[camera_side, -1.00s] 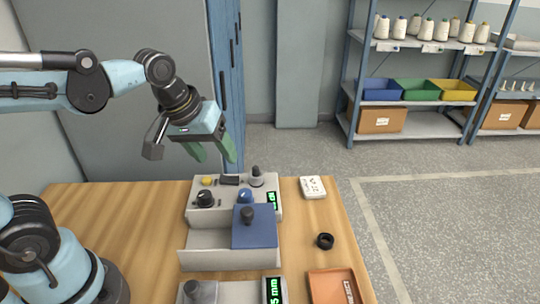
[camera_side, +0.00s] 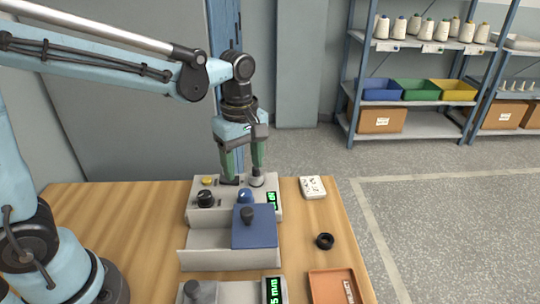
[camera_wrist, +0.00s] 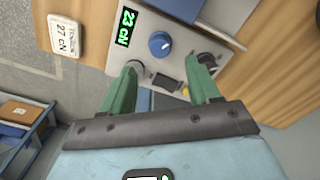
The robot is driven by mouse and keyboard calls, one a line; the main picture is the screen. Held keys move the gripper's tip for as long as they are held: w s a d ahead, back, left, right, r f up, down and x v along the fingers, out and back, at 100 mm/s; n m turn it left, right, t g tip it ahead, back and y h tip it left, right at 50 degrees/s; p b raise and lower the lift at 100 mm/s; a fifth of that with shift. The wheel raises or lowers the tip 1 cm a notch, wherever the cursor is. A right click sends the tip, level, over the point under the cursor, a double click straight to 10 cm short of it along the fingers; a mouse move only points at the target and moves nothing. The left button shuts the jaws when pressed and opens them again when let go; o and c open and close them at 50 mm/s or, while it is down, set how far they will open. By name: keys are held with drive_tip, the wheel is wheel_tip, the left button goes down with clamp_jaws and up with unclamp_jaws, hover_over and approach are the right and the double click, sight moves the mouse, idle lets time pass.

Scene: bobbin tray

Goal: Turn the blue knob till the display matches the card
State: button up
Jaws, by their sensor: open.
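The blue knob (camera_side: 245,196) is on the grey control panel (camera_side: 232,213); in the wrist view it (camera_wrist: 160,44) has a light mark on its face. The green display (camera_wrist: 126,27) beside it reads 23 CN, and it also shows edge-on in the side view (camera_side: 271,200). The white card (camera_wrist: 64,36) reads 27 CN under a small word; in the side view the card (camera_side: 312,187) lies on the table right of the panel. My gripper (camera_side: 243,174) points down above the panel's back part, behind the blue knob. Its green fingers are apart and empty, also in the wrist view (camera_wrist: 162,66).
The panel also has a black knob (camera_side: 205,198), a yellow button (camera_side: 207,181) and a grey knob (camera_side: 256,180) near my fingers. A blue lid (camera_side: 254,236) with a dark handle stands close in front. A black ring (camera_side: 325,241) and orange tray (camera_side: 332,288) lie right.

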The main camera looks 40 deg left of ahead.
sight(245, 192)
wheel_tip(245, 192, down, 8)
drive_tip(key=shift+f, duration=0.1)
idle(0.4)
drive_tip(key=c, duration=1)
drive_tip(key=shift+c, duration=0.2)
